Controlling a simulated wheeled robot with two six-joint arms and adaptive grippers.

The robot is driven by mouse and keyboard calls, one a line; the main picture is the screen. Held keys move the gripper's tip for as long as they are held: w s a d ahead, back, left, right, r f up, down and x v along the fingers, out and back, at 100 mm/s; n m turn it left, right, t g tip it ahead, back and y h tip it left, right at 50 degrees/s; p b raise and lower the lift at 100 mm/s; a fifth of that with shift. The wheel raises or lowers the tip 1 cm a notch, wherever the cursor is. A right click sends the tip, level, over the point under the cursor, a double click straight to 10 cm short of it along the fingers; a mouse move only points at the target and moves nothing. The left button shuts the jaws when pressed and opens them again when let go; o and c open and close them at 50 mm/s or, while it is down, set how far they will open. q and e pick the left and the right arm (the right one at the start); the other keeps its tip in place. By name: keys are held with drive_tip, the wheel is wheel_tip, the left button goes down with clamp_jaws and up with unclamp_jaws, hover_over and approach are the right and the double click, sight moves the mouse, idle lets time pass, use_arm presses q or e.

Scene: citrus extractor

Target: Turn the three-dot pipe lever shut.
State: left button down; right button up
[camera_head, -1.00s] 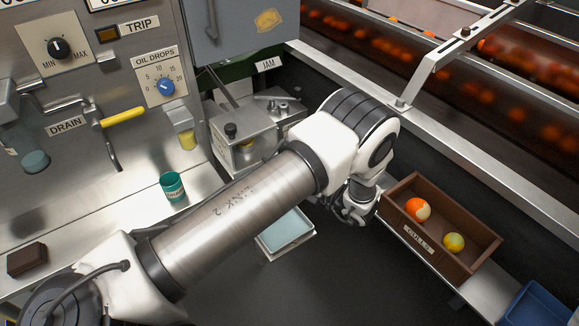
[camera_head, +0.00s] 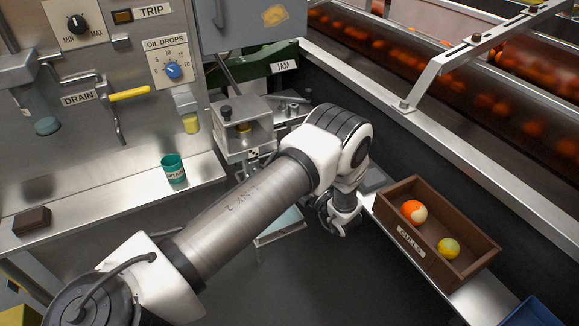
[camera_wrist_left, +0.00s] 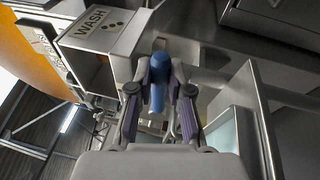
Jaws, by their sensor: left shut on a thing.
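In the left wrist view a blue lever handle (camera_wrist_left: 158,82) stands between my left fingers. My left gripper (camera_wrist_left: 159,90) is shut on the blue lever, with a finger on each side. In the head view my left arm comes in from the lower left and its gripper (camera_head: 338,215) is low beside the machine. The lever is hidden there behind the arm. My right gripper is in neither view.
A brown box (camera_head: 390,207) with two fruits stands right of my left gripper. A pale tray (camera_head: 281,228) lies below the forearm. A green cup (camera_head: 173,168) and a dark brown block (camera_head: 32,221) stand on the steel ledge. A yellow DRAIN lever (camera_head: 130,94) is on the panel.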

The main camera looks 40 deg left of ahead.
use_arm(q)
drive_tip(key=shift+f+m, duration=0.4)
drive_tip(key=shift+m, duration=0.1)
drive_tip(key=c, duration=1.1)
unclamp_jaws()
drive_tip(key=shift+d, duration=0.1)
drive_tip(key=v, duration=1.2)
drive_tip(key=shift+s+f, duration=0.15)
